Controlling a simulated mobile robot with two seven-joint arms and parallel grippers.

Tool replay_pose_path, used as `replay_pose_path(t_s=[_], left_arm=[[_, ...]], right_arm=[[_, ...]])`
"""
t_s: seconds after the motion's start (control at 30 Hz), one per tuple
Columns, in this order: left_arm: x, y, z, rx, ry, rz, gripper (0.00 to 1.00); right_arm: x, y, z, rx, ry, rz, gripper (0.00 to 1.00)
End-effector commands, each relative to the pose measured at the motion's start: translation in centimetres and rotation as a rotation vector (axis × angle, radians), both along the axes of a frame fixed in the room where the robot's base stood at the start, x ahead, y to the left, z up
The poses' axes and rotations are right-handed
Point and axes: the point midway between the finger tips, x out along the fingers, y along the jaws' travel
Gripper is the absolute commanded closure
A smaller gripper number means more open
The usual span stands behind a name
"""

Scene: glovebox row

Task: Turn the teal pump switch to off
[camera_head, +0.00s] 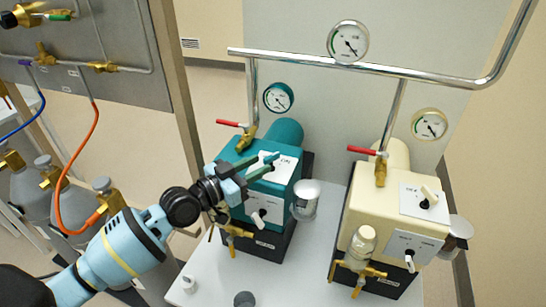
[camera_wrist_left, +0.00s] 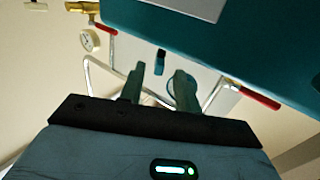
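The teal pump (camera_head: 283,187) stands on the left of the bench, with a white plate (camera_head: 267,158) on its top and another on its front. The front plate carries a small pale knob (camera_head: 258,217). Any knob on the top plate is hidden by my left gripper. My left gripper (camera_head: 266,161) reaches in from the left over the top plate, its two fingers apart. In the left wrist view the fingers (camera_wrist_left: 160,84) are also apart with nothing clearly held, and the pump's teal body (camera_wrist_left: 230,45) fills the upper right. I cannot tell whether they touch the switch. My right gripper is out of view.
A cream pump (camera_head: 372,222) with its own plates and knobs stands to the right. Red-handled valves (camera_head: 230,123) and a metal pipe (camera_head: 400,72) rise behind. A metal post (camera_head: 178,90) stands left of the teal pump. Small cups are at the bench front.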

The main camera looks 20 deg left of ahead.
Motion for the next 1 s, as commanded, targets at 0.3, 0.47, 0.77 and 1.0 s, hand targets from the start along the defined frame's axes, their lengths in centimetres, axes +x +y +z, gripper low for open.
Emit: replay_pose_path(t_s=[0.3, 0.47, 0.77, 1.0], left_arm=[[3.9, -2.4, 0.1, -0.003, -0.001, 0.0, 0.67], [4.7, -3.0, 0.0, 0.001, -0.001, -0.001, 0.67], [4.8, -3.1, 0.0, 0.001, -0.001, -0.001, 0.69], [4.8, -3.0, 0.0, 0.001, -0.001, -0.001, 1.0]], right_arm=[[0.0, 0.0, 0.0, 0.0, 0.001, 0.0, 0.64], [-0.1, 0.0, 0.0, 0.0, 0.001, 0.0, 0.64], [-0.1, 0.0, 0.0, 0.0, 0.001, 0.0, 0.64], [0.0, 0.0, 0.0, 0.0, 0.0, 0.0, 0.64]])
